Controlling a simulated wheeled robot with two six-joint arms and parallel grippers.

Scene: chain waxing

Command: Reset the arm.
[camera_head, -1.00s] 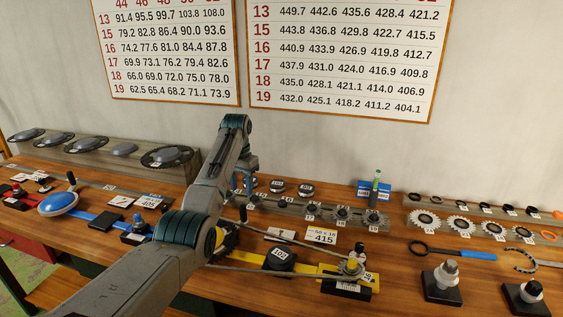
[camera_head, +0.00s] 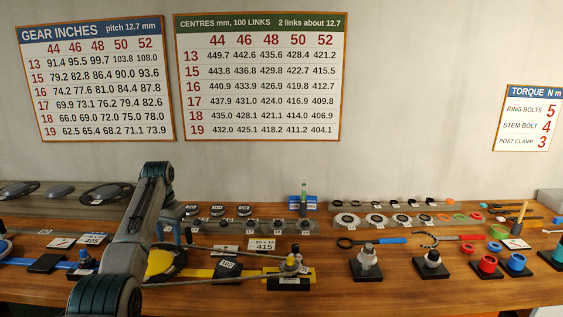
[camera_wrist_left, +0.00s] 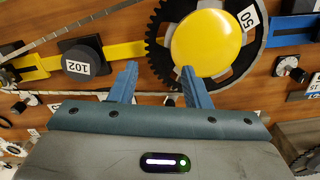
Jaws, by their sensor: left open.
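My left arm reaches over the wooden bench from the lower left of the head view. In the left wrist view my left gripper (camera_wrist_left: 160,85) shows two blue-grey fingers apart with nothing between them. It is above the bench beside a dark toothed chainring with a yellow round cap (camera_wrist_left: 208,42). The yellow bar with a black 102 block (camera_wrist_left: 88,60) lies to the left of it there. In the head view the arm hides part of the yellow-capped chainring (camera_head: 165,262). My right gripper is not in view.
A chain runs to a hub on a black block (camera_head: 290,282). Cogs line a rack (camera_head: 385,222) to the right. Black stands (camera_head: 366,266), red and blue cups (camera_head: 488,265) and tools crowd the right bench. Charts hang on the wall. The air above the bench is clear at right.

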